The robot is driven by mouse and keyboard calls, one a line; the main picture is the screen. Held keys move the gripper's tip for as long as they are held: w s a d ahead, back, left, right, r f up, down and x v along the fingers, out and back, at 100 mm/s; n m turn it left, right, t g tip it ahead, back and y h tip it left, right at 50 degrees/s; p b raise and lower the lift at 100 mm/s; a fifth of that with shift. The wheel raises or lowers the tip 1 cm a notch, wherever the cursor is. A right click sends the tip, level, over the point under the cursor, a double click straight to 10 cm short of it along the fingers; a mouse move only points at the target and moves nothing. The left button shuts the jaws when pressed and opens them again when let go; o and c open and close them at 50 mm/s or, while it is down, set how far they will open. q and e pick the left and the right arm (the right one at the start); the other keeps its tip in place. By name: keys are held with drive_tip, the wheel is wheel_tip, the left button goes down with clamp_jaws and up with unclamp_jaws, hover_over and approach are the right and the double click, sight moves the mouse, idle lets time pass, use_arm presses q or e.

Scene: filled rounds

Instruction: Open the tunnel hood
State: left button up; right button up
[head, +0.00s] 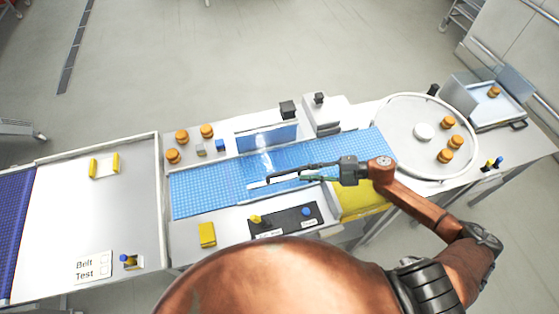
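The tunnel hood appears as a clear, shiny pane (264,160) over the middle of the blue belt (205,190), with a darker blue panel (268,137) along its back side. A pale bar runs along its front edge. My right gripper (270,180) reaches in from the right, low over the belt, with its long dark fingers pointing left at the hood's front edge. The fingertips overlap the pale bar in the picture; I cannot tell whether they touch or grip it. My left gripper is out of view.
A black control plate (285,221) with yellow and blue knobs lies in front of the belt, near a yellow block (207,234). Orange rounds (182,137) stand behind the belt. A round turntable (400,112) with more rounds is at right. A white table (120,215) is at left.

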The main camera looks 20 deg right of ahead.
sight(285, 172)
drive_tip(key=shift+w, duration=0.35)
drive_tip(key=shift+w+a, duration=0.15)
drive_tip(key=shift+a, duration=0.1)
drive_tip(key=p+x, duration=0.2)
drive_tip(key=x, duration=0.4)
drive_tip(key=shift+a, duration=0.25)
drive_tip(key=shift+a+f, duration=0.1)
drive_tip(key=shift+a, duration=0.15)
drive_tip(key=shift+a+f, duration=0.1)
drive_tip(key=c, duration=0.5)
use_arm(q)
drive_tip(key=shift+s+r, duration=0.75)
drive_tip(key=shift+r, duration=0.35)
use_arm(e)
clamp_jaws()
